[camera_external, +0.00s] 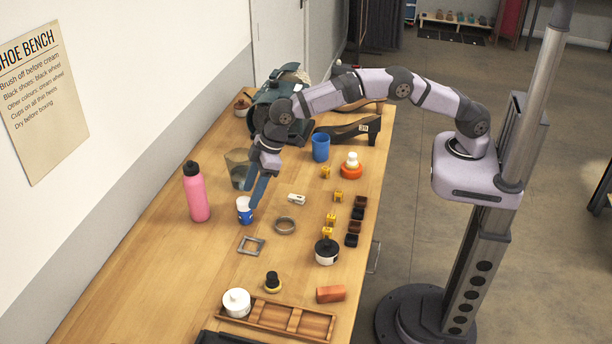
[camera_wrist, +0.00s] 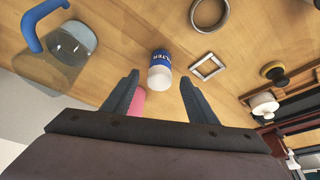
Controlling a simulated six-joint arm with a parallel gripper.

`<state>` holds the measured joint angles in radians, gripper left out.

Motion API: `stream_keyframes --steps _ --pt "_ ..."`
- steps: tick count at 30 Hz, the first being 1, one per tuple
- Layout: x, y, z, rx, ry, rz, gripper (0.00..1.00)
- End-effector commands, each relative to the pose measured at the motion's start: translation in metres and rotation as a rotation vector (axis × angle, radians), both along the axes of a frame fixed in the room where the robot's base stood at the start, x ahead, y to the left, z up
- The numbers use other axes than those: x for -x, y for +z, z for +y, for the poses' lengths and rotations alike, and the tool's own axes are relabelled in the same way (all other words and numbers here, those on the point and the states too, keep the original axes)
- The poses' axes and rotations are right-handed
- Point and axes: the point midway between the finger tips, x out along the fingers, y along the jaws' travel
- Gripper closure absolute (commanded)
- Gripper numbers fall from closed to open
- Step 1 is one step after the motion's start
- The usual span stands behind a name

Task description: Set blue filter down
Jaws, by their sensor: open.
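The blue filter (camera_external: 244,210) is a small cylinder with a white end and a blue band with white lettering. It stands on the wooden bench (camera_external: 180,270). In the wrist view the filter (camera_wrist: 160,72) lies just ahead of the gap between my fingertips, with bench wood visible around it. My gripper (camera_external: 251,200) is open and points down at the filter from above. In the wrist view my gripper's (camera_wrist: 160,88) two fingers are apart, with nothing clamped between them. Any contact between fingers and filter cannot be told.
A pink bottle (camera_external: 197,195) stands left of the filter, and a clear jug (camera_external: 238,169) behind it. A metal ring (camera_external: 285,225) and a square frame (camera_external: 251,245) lie nearby. The bench's front left is clear.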

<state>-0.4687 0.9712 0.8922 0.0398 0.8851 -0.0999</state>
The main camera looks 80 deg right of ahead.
Motion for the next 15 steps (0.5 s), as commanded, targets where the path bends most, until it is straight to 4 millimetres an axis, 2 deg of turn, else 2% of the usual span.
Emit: stream_keyframes --steps 9,15 --pt "0.012 0.035 -0.008 -0.001 0.000 -0.001 0.47" --pt "0.015 0.041 -0.009 0.001 0.000 0.002 0.47"
